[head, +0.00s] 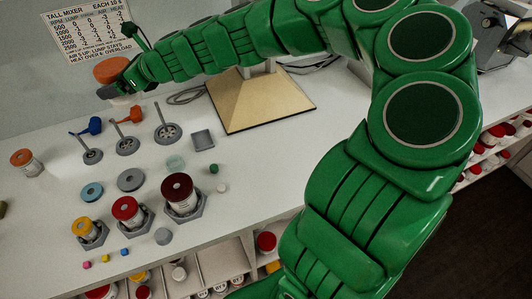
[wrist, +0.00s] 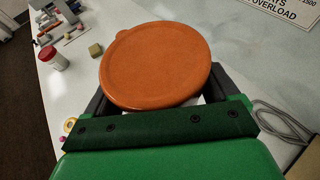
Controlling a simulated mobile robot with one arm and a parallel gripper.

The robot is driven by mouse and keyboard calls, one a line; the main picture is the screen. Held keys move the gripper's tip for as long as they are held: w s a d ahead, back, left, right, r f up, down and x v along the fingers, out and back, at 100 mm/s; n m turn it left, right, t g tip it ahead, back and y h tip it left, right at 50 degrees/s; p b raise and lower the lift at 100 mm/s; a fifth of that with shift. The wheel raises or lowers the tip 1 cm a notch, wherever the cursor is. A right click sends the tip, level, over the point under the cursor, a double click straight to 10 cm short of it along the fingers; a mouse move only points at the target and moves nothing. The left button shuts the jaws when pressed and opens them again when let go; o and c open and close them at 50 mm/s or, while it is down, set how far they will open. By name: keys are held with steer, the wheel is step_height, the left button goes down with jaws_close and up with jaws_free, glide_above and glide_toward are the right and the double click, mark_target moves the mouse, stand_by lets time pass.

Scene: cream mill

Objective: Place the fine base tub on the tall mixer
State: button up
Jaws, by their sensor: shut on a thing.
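My gripper (head: 122,88) is at the upper left in the head view, raised in front of the back wall. It is shut on a tub with a wide orange lid (head: 109,70), which I take to be the fine base tub. In the wrist view the orange lid (wrist: 155,64) sits between the two dark fingers, and it hides most of the tub's body. No label on it is readable. A tan sloped base (head: 262,103) with a pale column stands at the back of the counter, partly behind my arm. I cannot tell if it is the tall mixer.
A "TALL MIXER" chart (head: 88,32) hangs on the wall. A smaller orange-topped jar (head: 27,163) stands at the counter's left. Mixing tools (head: 127,145), a dark-red-lidded tub (head: 180,194) and red-lidded (head: 128,212) and yellow-lidded (head: 87,231) jars crowd the middle. A grey cable (head: 186,97) lies behind.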

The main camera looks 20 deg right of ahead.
steer(key=s+d, duration=0.1)
steer(key=d, duration=1.1)
steer(key=s+d, duration=0.8)
steer(key=d, duration=0.4)
steer(key=s+d, duration=0.9)
steer(key=d, duration=0.3)
steer(key=f, duration=1.9)
steer(key=shift+w+a+f, duration=0.2)
steer(key=shift+w+a, duration=0.05)
steer(key=shift+w, duration=0.05)
steer(key=o, duration=1.1)
steer(key=shift+f, duration=0.1)
steer(key=shift+c, duration=0.2)
